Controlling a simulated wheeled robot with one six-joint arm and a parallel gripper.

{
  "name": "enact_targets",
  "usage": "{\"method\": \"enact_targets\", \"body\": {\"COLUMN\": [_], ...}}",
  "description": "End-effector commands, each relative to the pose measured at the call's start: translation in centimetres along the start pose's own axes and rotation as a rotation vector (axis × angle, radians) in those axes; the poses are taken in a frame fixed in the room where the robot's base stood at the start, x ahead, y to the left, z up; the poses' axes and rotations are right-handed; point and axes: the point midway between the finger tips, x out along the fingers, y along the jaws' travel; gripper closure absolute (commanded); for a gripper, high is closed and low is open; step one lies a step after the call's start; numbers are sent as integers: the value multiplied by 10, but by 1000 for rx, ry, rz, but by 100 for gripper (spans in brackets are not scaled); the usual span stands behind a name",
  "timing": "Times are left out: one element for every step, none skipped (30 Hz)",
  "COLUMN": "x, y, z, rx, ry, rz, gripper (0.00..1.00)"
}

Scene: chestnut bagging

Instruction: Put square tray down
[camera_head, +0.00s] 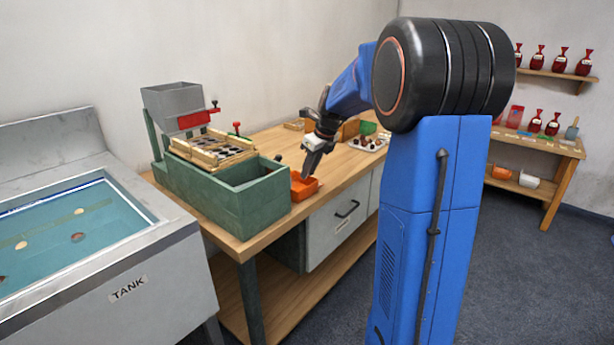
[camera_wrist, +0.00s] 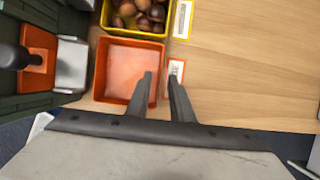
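The square tray, orange and empty, lies in the wrist view (camera_wrist: 129,68) and by the bench's front edge in the head view (camera_head: 304,187). It appears to rest on the wooden bench. My gripper (camera_head: 308,172) points down at it. In the wrist view my gripper (camera_wrist: 161,76) has its fingers apart, one over the tray's inside and one just outside its right wall. A gap shows between the fingers and the wall, so it looks open around the wall. Finger depth relative to the rim is hard to judge.
A yellow tray of chestnuts (camera_wrist: 137,17) sits right beyond the square tray. A green box machine (camera_head: 240,200) stands close on its left. Bare bench top (camera_wrist: 240,70) lies to the right. A water tank (camera_head: 120,270) stands at the far left.

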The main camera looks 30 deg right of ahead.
Motion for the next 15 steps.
{"method": "enact_targets", "body": {"x": [-12, -18, -26, -32, -37, -45, -51, -56, -62, -66, -70, -75, -78, -81, -84], "y": [-1, -1, -1, -1, -1, -1, -1, -1, -1, -1, 0, -1, -1, -1, 0], "z": [1, 1, 0, 0, 0, 1, 1, 0, 0, 0, 0, 0, 0, 0, 0], "rx": [0, 0, 0, 0, 0, 0, 0, 0, 0, 0, 0, 0, 0, 0, 0], "ry": [-4, -4, -3, -3, -2, -3, -3, -2, -2, -2, -1, -2, -2, -2, -1], "rz": [-4, -4, -4, -4, -3, -4, -4, -3, -3, -3, -2, -3, -3, -3, -2], "gripper": [79, 79, 79, 79, 79, 79, 79, 79, 79, 79, 79, 79, 79, 79, 79]}}
